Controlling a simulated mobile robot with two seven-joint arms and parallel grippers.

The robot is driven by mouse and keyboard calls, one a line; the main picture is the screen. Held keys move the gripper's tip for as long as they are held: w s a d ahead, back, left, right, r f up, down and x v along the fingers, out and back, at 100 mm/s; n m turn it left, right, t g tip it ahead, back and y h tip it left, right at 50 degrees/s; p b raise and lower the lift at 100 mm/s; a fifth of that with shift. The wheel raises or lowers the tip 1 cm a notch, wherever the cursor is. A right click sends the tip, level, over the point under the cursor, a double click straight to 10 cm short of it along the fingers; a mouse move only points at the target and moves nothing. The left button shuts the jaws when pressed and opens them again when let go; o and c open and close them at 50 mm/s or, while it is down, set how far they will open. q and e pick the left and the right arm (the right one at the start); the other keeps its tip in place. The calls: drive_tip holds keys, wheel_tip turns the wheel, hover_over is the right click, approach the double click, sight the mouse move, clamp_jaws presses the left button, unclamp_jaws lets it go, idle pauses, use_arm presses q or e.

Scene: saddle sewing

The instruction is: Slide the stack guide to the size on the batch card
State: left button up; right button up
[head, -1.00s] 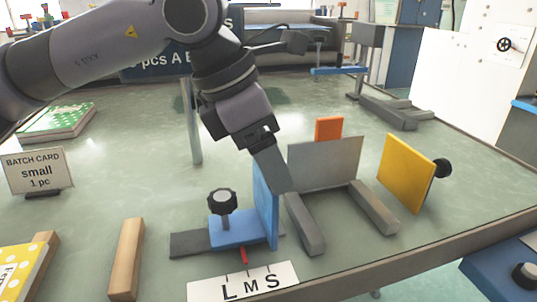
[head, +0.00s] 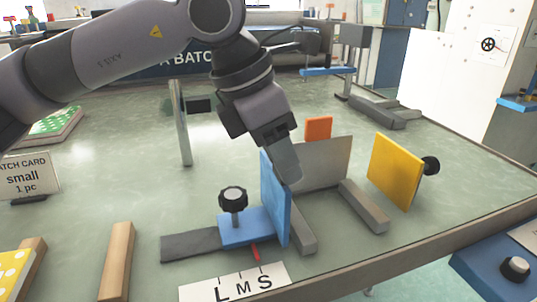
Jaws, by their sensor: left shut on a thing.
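The blue stack guide (head: 276,205) has an upright plate, a low base and a black knob (head: 233,199), and sits on a dark rail (head: 190,244). Its red pointer (head: 255,252) points close to the S mark on the white L-M-S scale (head: 235,287). My left gripper (head: 288,172) is shut at the top edge of the guide's plate; its far finger is partly hidden. The batch card (head: 27,178) at the left reads "small 1 pc". My right gripper is not in view.
A grey upright plate (head: 322,163) with two grey bars stands right behind the guide. A yellow plate (head: 396,170) with a black knob is further right, and an orange block (head: 318,128) behind. A wooden bar (head: 116,262) lies left of the rail.

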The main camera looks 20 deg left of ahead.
use_arm(q)
drive_tip(key=shift+w+d+r, duration=0.1)
drive_tip(key=shift+d+r, duration=0.05)
drive_tip(key=o, duration=1)
drive_tip(key=shift+o, duration=0.8)
drive_tip(key=shift+w+d, duration=0.1)
drive_tip(key=shift+d, duration=0.05)
drive_tip(key=v, duration=0.7)
